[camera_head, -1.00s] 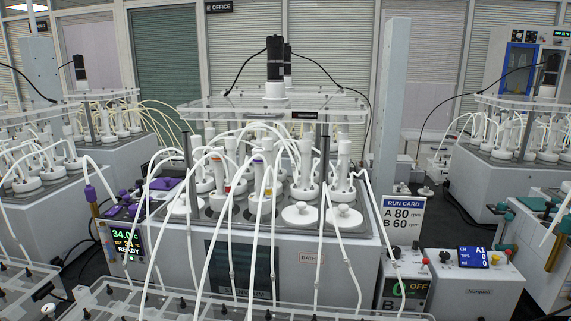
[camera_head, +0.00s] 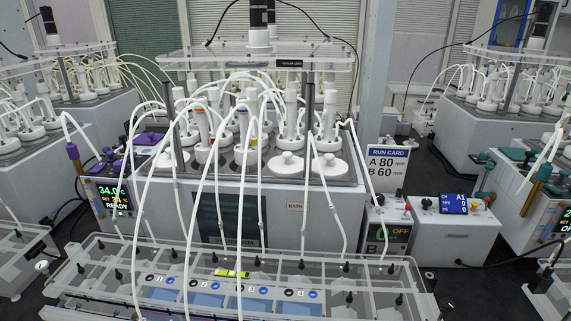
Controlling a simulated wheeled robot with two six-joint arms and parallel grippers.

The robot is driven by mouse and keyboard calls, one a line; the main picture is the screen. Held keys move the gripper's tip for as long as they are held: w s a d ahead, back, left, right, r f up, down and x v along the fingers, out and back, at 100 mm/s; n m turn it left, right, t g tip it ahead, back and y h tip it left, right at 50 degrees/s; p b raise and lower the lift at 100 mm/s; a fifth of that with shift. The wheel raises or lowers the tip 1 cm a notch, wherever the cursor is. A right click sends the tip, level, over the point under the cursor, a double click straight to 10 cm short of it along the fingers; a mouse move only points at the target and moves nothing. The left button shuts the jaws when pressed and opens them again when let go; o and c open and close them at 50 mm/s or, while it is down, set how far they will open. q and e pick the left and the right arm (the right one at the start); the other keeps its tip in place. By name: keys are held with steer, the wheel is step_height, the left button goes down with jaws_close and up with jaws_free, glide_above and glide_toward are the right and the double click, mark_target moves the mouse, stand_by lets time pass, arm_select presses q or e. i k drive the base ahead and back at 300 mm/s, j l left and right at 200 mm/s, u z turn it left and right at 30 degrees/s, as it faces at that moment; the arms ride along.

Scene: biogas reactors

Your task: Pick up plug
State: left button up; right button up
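Two white round lids with knobs (camera_head: 287,165) and (camera_head: 328,167) sit on the front right of the water bath's top; they look like plugs, but I cannot tell which thing is the plug. A similar white round piece (camera_head: 172,158) sits at the bath's front left, partly behind tubes. White bottles with tubes (camera_head: 247,135) stand in the bath behind them. Neither of my grippers shows in the head view.
A clear rack (camera_head: 130,268) with black-knobbed posts and a yellow-green item (camera_head: 232,273) lies in front. Several white tubes hang across it. A run card (camera_head: 388,168) and control boxes (camera_head: 452,222) stand at right, a 34.0 display (camera_head: 110,198) at left.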

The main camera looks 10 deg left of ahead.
mark_target(287, 164)
steer(key=k+j+z, duration=0.1)
steer(key=j+z, duration=0.3)
steer(key=k+j+z, duration=0.1)
steer(key=z, duration=0.25)
